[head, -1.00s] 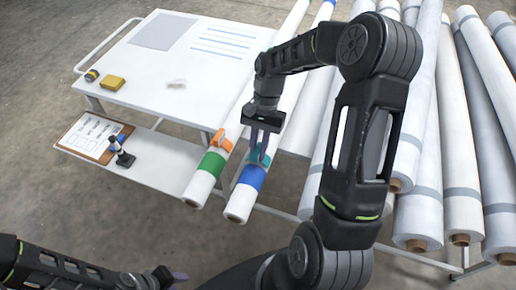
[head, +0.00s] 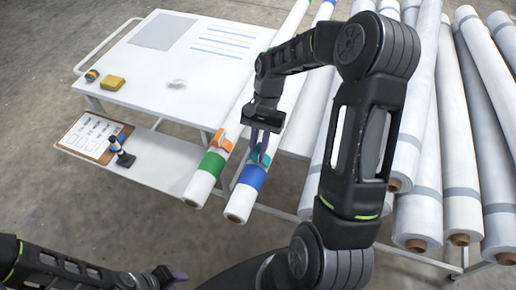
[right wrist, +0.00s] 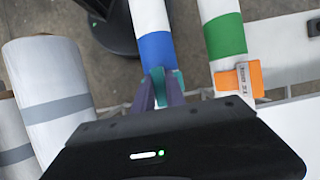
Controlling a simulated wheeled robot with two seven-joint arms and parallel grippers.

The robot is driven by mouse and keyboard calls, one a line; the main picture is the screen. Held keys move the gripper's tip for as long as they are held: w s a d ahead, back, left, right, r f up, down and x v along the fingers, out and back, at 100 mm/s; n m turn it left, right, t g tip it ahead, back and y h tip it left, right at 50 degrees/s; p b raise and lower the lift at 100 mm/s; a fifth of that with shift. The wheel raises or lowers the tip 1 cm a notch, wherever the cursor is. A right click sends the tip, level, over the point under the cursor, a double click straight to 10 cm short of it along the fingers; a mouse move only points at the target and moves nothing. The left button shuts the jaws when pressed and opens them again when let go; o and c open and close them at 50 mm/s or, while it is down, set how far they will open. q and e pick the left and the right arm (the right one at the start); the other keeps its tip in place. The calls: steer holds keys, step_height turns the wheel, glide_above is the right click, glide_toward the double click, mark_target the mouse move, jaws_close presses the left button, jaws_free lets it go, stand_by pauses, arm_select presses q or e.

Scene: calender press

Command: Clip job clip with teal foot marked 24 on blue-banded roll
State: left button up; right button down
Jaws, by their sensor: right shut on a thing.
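The blue-banded roll (head: 239,207) is white with a blue band near its front end. My right gripper (head: 260,158) is over this roll just behind the band, with its fingers pointing down. It is shut on the teal job clip (right wrist: 158,82), which sits at the roll by the blue band (right wrist: 157,49). The fingers hide much of the clip, and I cannot read its mark or tell whether it is fully seated. My left gripper (head: 176,276) is low at the left, away from the rolls; I cannot make out its jaws.
Beside it lies a green-banded roll (head: 198,188) with an orange clip (head: 221,141) on it. A clipboard (head: 90,138) and a small dark stand (head: 124,158) are on the lower shelf. Several grey-banded rolls (head: 460,150) crowd the right.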

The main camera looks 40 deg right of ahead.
steer(key=shift+f+b, duration=0.35)
steer(key=shift+f, duration=0.25)
stand_by(1.1)
steer(key=c, duration=1.3)
jaws_free()
steer(key=shift+o, duration=0.3)
steer(key=o, duration=0.4)
steer(key=shift+r, duration=0.15)
steer(key=shift+r+p, duration=2.65)
steer(key=shift+r, duration=0.75)
